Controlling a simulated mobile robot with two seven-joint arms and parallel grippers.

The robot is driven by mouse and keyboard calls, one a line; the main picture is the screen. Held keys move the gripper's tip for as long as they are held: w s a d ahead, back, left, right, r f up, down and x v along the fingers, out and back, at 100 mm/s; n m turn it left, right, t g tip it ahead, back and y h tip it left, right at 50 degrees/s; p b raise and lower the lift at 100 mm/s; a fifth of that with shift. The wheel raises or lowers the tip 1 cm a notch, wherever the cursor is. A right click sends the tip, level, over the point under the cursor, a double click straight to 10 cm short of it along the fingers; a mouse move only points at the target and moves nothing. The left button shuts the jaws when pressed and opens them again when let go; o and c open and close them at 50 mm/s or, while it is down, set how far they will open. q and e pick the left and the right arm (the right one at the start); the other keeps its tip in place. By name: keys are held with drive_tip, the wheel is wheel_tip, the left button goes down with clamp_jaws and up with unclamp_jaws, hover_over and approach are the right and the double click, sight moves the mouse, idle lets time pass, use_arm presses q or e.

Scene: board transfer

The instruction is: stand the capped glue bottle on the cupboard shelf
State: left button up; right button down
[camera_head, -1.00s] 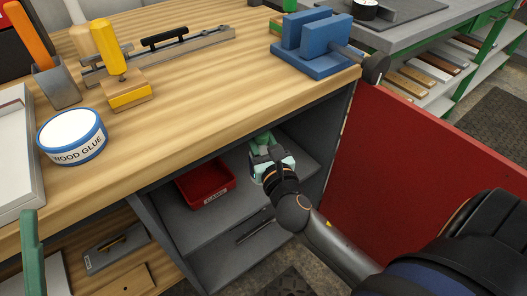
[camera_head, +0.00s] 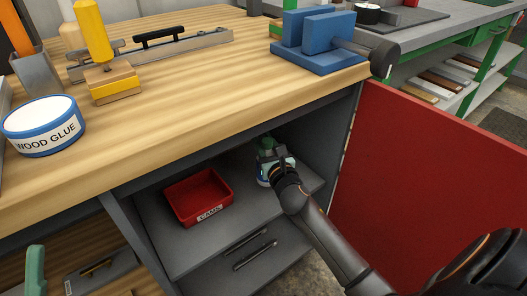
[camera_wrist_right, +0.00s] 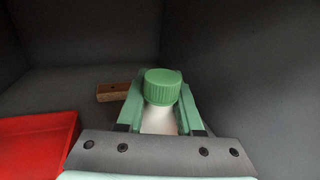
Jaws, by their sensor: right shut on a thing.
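The capped glue bottle (camera_wrist_right: 158,120) has a white body and a ribbed green cap (camera_wrist_right: 163,86). In the wrist view it stands between the two green fingers of my right gripper (camera_wrist_right: 160,108), which is shut on it. In the head view, my right gripper (camera_head: 270,153) is inside the open cupboard, and part of the bottle (camera_head: 263,177) shows beside it, close over the grey shelf (camera_head: 240,212). I cannot tell whether its base touches the shelf. A green finger-like piece (camera_head: 35,272) at the lower left seems to be my left gripper; its jaws are not clear.
A red bin (camera_head: 184,218) stands on the shelf left of the bottle. A small wooden block (camera_wrist_right: 116,92) lies behind it. The benchtop (camera_head: 190,120) overhangs the shelf. The red door (camera_head: 430,180) stands open at right. Bare shelf shows in front of the bin.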

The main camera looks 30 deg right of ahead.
drive_tip(key=shift+f+b, duration=0.3)
drive_tip(key=shift+f, duration=0.5)
use_arm(q)
drive_tip(key=shift+d+f, duration=0.15)
drive_tip(key=shift+f, duration=0.65)
use_arm(e)
drive_tip(key=shift+f, duration=0.15)
drive_tip(key=c, duration=0.6)
unclamp_jaws()
drive_tip(key=shift+o, duration=0.2)
